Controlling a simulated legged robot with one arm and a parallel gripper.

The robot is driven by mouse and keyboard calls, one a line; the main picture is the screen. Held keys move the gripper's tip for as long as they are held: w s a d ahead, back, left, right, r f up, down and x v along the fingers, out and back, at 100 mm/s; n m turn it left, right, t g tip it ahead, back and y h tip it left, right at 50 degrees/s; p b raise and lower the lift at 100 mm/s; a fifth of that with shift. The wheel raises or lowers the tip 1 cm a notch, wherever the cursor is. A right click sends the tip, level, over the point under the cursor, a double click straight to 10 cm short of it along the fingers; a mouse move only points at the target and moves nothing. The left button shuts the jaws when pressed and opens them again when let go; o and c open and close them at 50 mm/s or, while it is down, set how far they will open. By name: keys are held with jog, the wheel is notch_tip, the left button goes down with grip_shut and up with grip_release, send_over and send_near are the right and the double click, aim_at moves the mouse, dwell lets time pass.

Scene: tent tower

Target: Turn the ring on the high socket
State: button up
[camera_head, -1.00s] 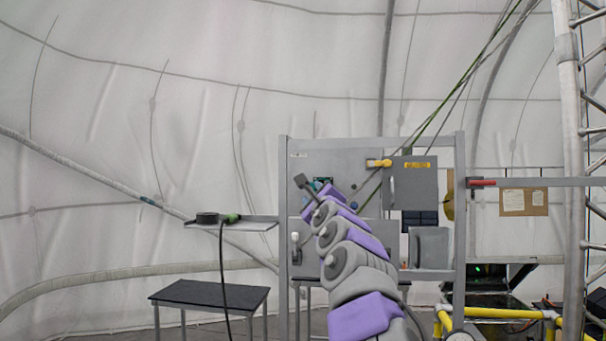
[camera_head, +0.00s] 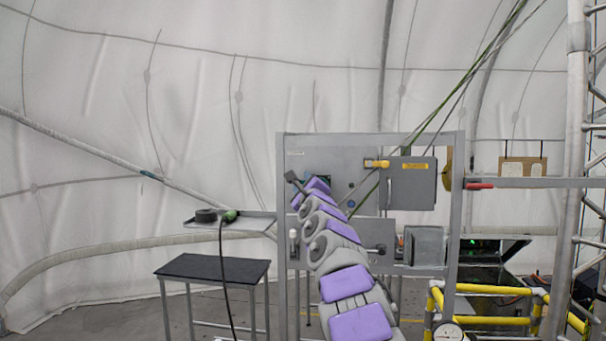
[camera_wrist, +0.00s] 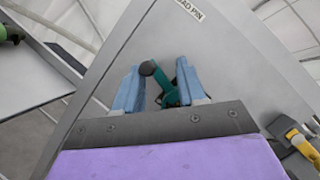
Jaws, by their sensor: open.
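A teal fitting with a dark lever and round knob (camera_wrist: 172,94) sits on the grey panel in the wrist view. It is probably the high socket with its ring, but I cannot tell the ring apart. My gripper (camera_wrist: 160,80) is open, with one blue finger on each side of the fitting. The fingers look pointed at the panel; whether they touch the fitting is unclear. In the head view my arm reaches up to the upper left of the panel (camera_head: 335,158) and hides the fitting and my fingertips.
A yellow handle (camera_head: 376,164) and a grey box (camera_head: 411,184) are on the panel's right; the yellow handle also shows in the wrist view (camera_wrist: 302,146). A side shelf (camera_head: 255,222) holds a dark cabled tool (camera_head: 208,215). A black table (camera_head: 212,268) stands lower left. Cables slant overhead.

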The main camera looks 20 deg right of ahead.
jog(key=shift+w+a+r+p, duration=0.1)
jog(key=shift+w+a+p, duration=0.15)
jog(key=shift+a, duration=0.2)
jog(key=shift+w+a+r+p, duration=0.1)
jog(key=shift+w+a, duration=0.2)
jog(key=shift+a, duration=0.1)
jog(key=shift+w+a, duration=0.15)
jog(key=shift+a, duration=0.5)
jog(key=shift+d, duration=1.2)
jog(key=c, duration=0.3)
jog(key=shift+d+f, duration=0.1)
jog(key=shift+c, duration=0.9)
jog(key=shift+a, duration=0.35)
grip_shut()
jog(key=shift+a, duration=0.25)
